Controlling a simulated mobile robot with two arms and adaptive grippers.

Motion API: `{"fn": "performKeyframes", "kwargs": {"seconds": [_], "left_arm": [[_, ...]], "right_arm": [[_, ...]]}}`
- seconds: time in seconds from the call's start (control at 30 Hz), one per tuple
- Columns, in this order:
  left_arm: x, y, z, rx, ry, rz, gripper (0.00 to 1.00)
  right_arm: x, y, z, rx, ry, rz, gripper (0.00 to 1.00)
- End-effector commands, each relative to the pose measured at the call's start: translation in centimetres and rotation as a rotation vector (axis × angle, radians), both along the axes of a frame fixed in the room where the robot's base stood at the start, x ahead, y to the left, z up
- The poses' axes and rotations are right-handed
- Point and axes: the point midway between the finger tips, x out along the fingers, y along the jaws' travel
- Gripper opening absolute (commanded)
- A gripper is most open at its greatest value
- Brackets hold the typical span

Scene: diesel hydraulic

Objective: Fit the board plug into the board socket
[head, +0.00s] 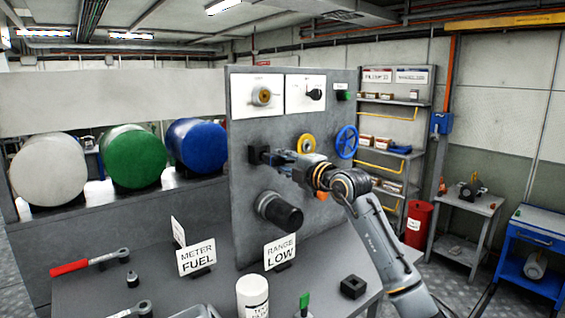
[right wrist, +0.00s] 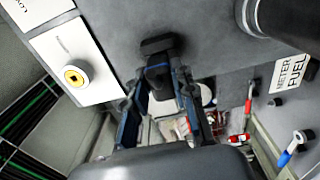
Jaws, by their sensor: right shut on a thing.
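The upright grey board (head: 243,190) stands at the back of the bench. A black square block (head: 256,155), which looks like the board socket, sits on its face; it also shows in the right wrist view (right wrist: 157,45). My right gripper (head: 277,158) is at the board, pointing at this block. In the right wrist view its fingers are shut on a dark piece (right wrist: 158,76), which looks like the board plug. The plug's front end is right at the socket; how deep it sits is hidden. My left gripper is not in view.
A large black cylinder (head: 280,212) juts from the board below my right gripper. A blue handwheel (head: 347,142) and a yellow ring (head: 307,144) are to the right. Signs (head: 280,252), a white canister (head: 252,296) and a black block (head: 353,287) stand on the bench.

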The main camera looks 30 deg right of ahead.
Motion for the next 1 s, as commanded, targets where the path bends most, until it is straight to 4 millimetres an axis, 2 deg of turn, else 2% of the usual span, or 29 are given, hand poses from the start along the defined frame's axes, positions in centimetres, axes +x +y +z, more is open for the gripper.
{"fn": "performKeyframes", "kwargs": {"seconds": [0.47,1.0], "left_arm": [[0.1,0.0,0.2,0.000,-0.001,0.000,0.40],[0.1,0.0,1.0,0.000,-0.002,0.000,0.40]], "right_arm": [[0.1,0.0,0.1,0.000,-0.001,0.000,0.00],[1.3,0.1,0.2,0.001,-0.002,0.000,0.00]]}}
